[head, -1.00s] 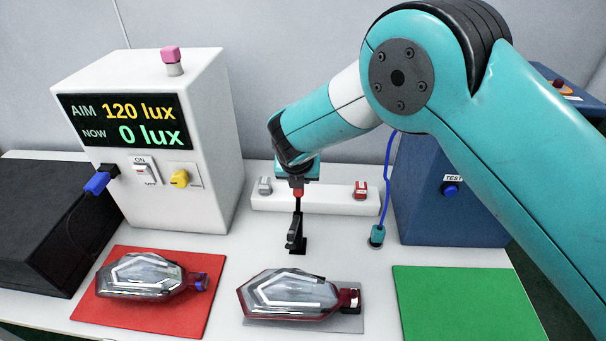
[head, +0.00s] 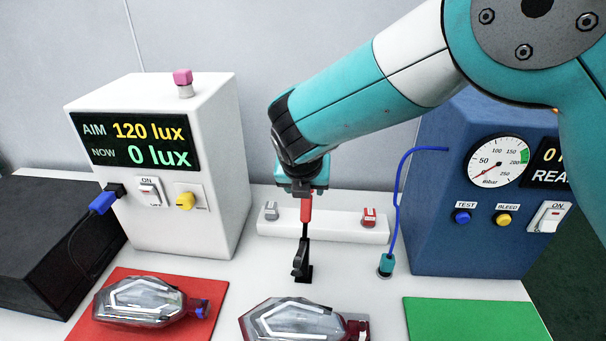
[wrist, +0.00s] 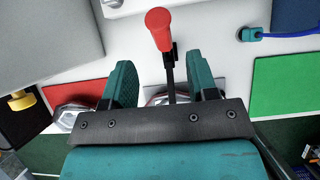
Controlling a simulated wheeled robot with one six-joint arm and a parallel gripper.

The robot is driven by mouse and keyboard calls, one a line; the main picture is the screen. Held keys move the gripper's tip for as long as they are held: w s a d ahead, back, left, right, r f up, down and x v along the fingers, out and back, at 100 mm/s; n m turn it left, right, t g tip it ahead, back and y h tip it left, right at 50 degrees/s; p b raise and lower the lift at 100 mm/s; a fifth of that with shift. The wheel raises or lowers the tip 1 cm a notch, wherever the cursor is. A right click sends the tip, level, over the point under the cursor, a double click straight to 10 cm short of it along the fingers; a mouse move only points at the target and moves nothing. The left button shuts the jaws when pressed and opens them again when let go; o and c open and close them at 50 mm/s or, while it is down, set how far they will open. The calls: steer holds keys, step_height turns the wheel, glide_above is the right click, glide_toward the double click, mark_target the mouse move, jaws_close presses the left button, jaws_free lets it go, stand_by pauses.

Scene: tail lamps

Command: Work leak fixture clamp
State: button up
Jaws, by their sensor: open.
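The leak fixture clamp is a black toggle clamp (head: 301,262) with a red handle grip (head: 306,209), standing upright behind a clear and red tail lamp (head: 290,320). My gripper (head: 304,186) is just above the red grip in the head view. In the wrist view my gripper (wrist: 162,75) is open, its two teal fingers apart. The red grip (wrist: 159,28) shows beyond the fingertips, with its black lever in line with the gap. No finger visibly touches it. The lamp's near side is cut off in the head view.
Another tail lamp (head: 150,301) lies on a red mat (head: 100,326). A green mat (head: 470,318) is bare. A white lux box (head: 220,150) stands left, a blue gauge box (head: 440,220) right.

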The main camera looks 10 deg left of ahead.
steer(key=v, duration=0.7)
steer(key=shift+r+b, duration=0.3)
steer(key=shift+b, duration=0.1)
steer(key=shift+s, duration=0.15)
